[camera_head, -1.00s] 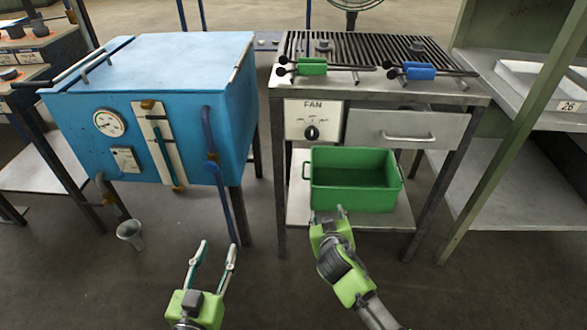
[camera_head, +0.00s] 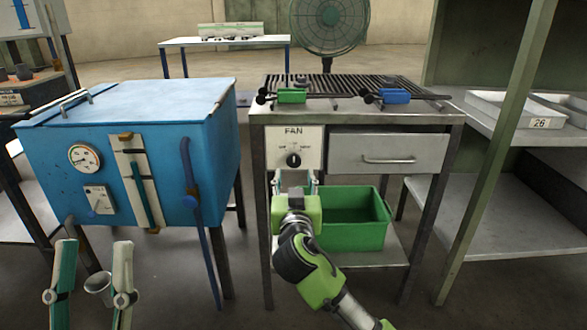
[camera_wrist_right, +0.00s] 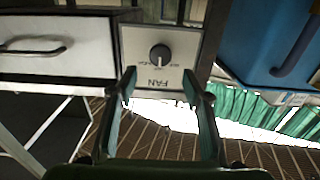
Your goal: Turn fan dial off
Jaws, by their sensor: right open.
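The fan dial (camera_head: 293,160) is a round black knob on a white panel (camera_head: 310,137) marked FAN, on the front of the metal table. In the right wrist view the dial (camera_wrist_right: 160,57) shows upside down, a little beyond and between my fingertips. My right gripper (camera_head: 294,180) is just below the dial in the head view. In the right wrist view my right gripper (camera_wrist_right: 159,82) is open and empty, with the fingers on either side. Which mark the dial points to is too small to tell. My left gripper (camera_head: 95,244) is open and empty, before the blue furnace.
A grey drawer (camera_head: 385,152) sits right of the panel. A green bin (camera_head: 350,235) stands on the shelf below. The blue furnace (camera_head: 140,130) with a gauge stands left. A floor fan (camera_head: 330,25) stands behind the table. A green post (camera_head: 495,150) stands at right.

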